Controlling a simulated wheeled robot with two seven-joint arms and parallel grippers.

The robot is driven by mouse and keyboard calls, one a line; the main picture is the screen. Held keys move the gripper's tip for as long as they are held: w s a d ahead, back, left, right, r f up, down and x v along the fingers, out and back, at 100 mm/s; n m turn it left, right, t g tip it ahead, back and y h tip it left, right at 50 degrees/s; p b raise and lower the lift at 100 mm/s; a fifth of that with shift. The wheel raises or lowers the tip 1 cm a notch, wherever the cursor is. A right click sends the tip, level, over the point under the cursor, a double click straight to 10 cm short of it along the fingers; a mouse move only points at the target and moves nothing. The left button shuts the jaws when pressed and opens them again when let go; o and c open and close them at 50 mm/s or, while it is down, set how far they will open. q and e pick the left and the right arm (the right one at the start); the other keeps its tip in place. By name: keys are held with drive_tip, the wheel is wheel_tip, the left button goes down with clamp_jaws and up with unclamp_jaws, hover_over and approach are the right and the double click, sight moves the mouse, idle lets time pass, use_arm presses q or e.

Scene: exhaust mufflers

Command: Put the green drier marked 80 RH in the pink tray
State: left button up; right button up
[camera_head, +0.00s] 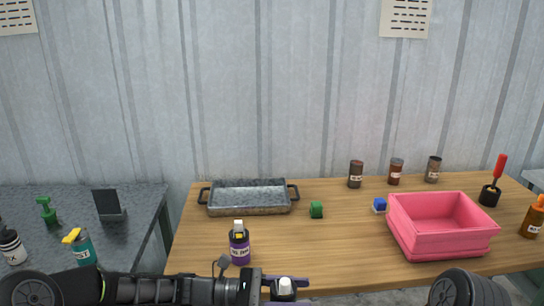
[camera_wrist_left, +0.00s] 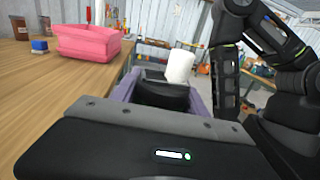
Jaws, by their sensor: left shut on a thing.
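My left gripper (camera_head: 285,285) is low at the front edge of the table, with its purple fingers shut on a dark object with a white top (camera_head: 285,286). In the left wrist view the white top (camera_wrist_left: 180,66) rises above a black body between the fingers; no label shows. The pink tray (camera_head: 440,245) stands on the right of the table, to the right of and beyond my left gripper, and looks empty. A small green block (camera_head: 316,210) sits mid-table; I can read no mark on it. I cannot make out any 80 RH label. My right gripper is out of view.
A grey metal pan (camera_head: 248,198) is at the back left, with a purple can (camera_head: 239,246) in front. A blue block (camera_head: 379,206) is beside the pink tray. Brown jars (camera_head: 396,172) stand behind; a red-handled tool (camera_head: 498,168) and orange bottle (camera_head: 533,218) are right. The table's middle front is clear.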

use_arm(q)
drive_tip(key=s+a+f+n+t+y, duration=0.1)
drive_tip(key=a+f+n+t, duration=0.2)
drive_tip(key=a, duration=0.9)
drive_tip(key=s+a+f+n+t+y, duration=0.1)
drive_tip(key=a+f+n+t, duration=0.3)
drive_tip(key=a, duration=0.9)
wheel_tip(320, 180, down, 3)
drive_tip(key=t+y, duration=0.1)
drive_tip(key=t, duration=0.3)
drive_tip(key=shift+a+n, duration=0.3)
drive_tip(key=shift+d+r, duration=0.1)
drive_tip(key=shift+n+t+y, duration=2.6)
drive_tip(key=shift+t+y, duration=0.1)
drive_tip(key=shift+y, duration=0.6)
